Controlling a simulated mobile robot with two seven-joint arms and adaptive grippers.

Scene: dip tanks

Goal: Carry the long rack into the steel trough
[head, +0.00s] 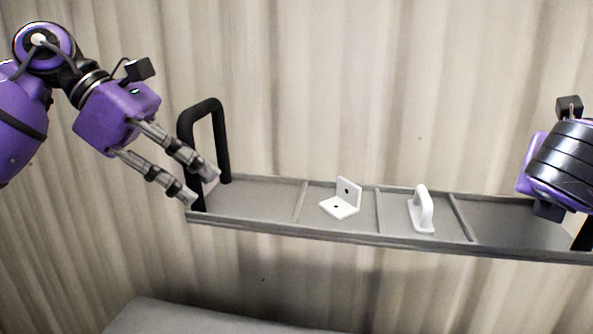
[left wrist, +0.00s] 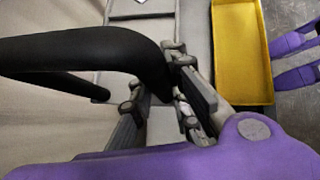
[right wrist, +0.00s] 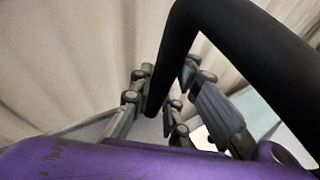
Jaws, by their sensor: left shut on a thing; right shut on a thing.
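The long rack (head: 262,193) is a grey divided tray with black upright handles, held in the air in the head view. It carries a white angle bracket (head: 341,207) and a white pull handle (head: 422,211) in separate compartments. My left gripper (head: 203,188) is shut on the rack's left handle (head: 183,130), which also crosses the left wrist view (left wrist: 85,50). My right gripper (right wrist: 155,110) is shut on the right handle (right wrist: 180,45). In the head view my right arm hides most of that handle. I cannot make out the steel trough for certain.
A yellow tray (left wrist: 268,70) lies below, right of the rack in the left wrist view. A grey surface (head: 190,318) shows at the bottom of the head view, beneath the rack. A pale curtain (head: 330,80) hangs behind.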

